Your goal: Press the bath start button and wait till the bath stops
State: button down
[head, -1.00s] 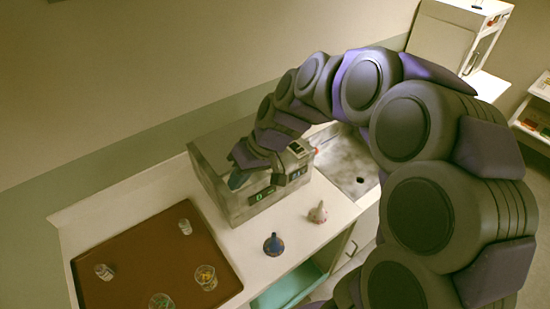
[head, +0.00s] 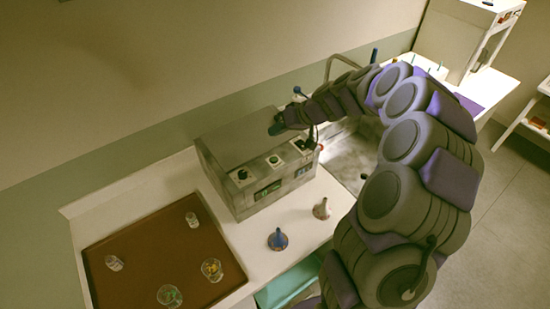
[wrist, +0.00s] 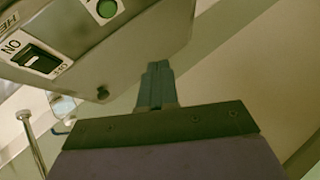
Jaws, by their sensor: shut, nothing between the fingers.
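The bath is a grey metal box (head: 235,140) on the counter in the head view. My gripper (head: 277,127) is over the bath's top, back from the front controls. In the wrist view my gripper's fingers (wrist: 155,75) are together and empty, apart from the green button. I cannot tell whether the button is pressed.
A brown tray (head: 135,255) with several glass vessels lies left of the bath. A blue funnel-shaped flask (head: 277,240) and a pale one (head: 321,209) stand in front of it. A metal sink (head: 350,160) is to the right, with a tap behind.

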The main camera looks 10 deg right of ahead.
jog(key=shift+f, duration=0.1)
jog(key=b, duration=0.3)
send_over(277, 159)
notch_tip(277, 159, down, 8)
jog(key=shift+r, duration=0.25)
jog(key=shift+f, duration=0.6)
jog(key=shift+f+b, duration=0.7)
jog(key=shift+b, duration=0.55)
dwell(1.7)
jog(key=shift+r, duration=0.1)
dwell(0.4)
jog(key=shift+r, duration=0.7)
